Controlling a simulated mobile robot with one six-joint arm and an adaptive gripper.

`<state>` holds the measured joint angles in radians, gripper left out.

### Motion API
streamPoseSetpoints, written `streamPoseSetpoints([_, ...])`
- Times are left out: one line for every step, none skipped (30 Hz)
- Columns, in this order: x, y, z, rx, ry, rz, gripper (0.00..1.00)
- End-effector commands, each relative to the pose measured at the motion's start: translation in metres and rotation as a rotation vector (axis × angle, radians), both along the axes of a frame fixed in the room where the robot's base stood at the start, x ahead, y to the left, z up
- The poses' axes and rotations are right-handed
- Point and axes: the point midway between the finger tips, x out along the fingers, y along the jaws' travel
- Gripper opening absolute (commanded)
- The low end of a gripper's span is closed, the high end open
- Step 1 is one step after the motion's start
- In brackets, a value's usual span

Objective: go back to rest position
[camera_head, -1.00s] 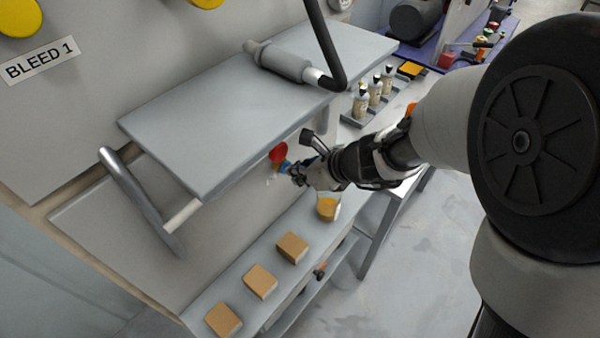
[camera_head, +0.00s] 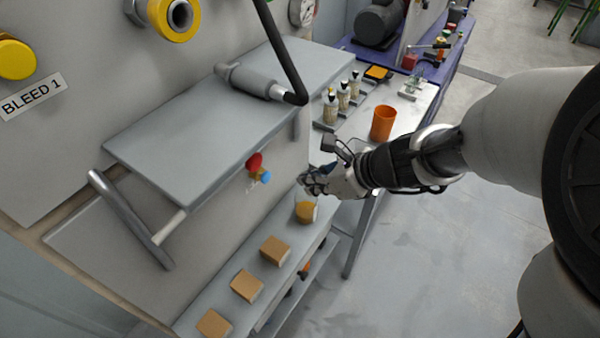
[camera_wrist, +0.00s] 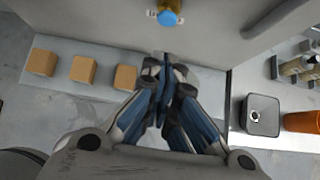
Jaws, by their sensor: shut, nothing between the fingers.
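My gripper (camera_head: 308,181) is shut and empty. The red knob (camera_head: 254,161) and the blue knob (camera_head: 265,177) sit under the edge of the grey upper plate (camera_head: 215,125).
Several tan blocks (camera_head: 275,251) stand in a row on the low shelf (camera_head: 255,283). An orange cup (camera_head: 383,123) and several small bottles (camera_head: 343,97) stand on the bench behind my gripper. A dark pipe (camera_head: 280,50) rises above the plate.

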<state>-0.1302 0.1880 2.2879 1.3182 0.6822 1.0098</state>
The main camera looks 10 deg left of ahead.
Motion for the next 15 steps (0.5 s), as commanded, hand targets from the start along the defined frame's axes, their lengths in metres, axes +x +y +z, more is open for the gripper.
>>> streamPoseSetpoints([-0.0008, -0.0032, 0.0035, 0.0, -0.001, -0.002, 0.0])
streamPoseSetpoints([-0.0012, -0.0042, 0.0045, 0.0, -0.001, -0.002, 0.0])
streamPoseSetpoints([-0.0018, -0.0051, 0.0053, 0.0, 0.0, -0.001, 0.0])
streamPoseSetpoints([-0.0021, -0.0055, 0.0056, 0.0, 0.0, -0.001, 0.0])
streamPoseSetpoints([-0.0024, -0.0057, 0.0057, 0.0, 0.001, -0.001, 0.0])
streamPoseSetpoints([-0.0026, -0.0059, 0.0056, -0.001, 0.001, -0.001, 0.0])
streamPoseSetpoints([-0.0026, -0.006, 0.0055, -0.001, 0.0, 0.0, 0.0])
streamPoseSetpoints([-0.0027, -0.0059, 0.0054, -0.001, 0.0, 0.0, 0.0])
streamPoseSetpoints([-0.0027, -0.0059, 0.0052, -0.001, 0.0, 0.0, 0.0])
streamPoseSetpoints([-0.0027, -0.0059, 0.0052, -0.001, 0.0, 0.0, 0.0])
streamPoseSetpoints([-0.0027, -0.0058, 0.0051, -0.001, 0.0, 0.0, 0.0])
streamPoseSetpoints([-0.0027, -0.0059, 0.005, -0.001, 0.001, -0.001, 0.0])
streamPoseSetpoints([-0.0027, -0.0059, 0.005, -0.001, 0.001, -0.001, 0.0])
streamPoseSetpoints([-0.0027, -0.0058, 0.0049, -0.001, 0.001, -0.001, 0.0])
streamPoseSetpoints([-0.0027, -0.0058, 0.0049, -0.001, 0.001, -0.001, 0.0])
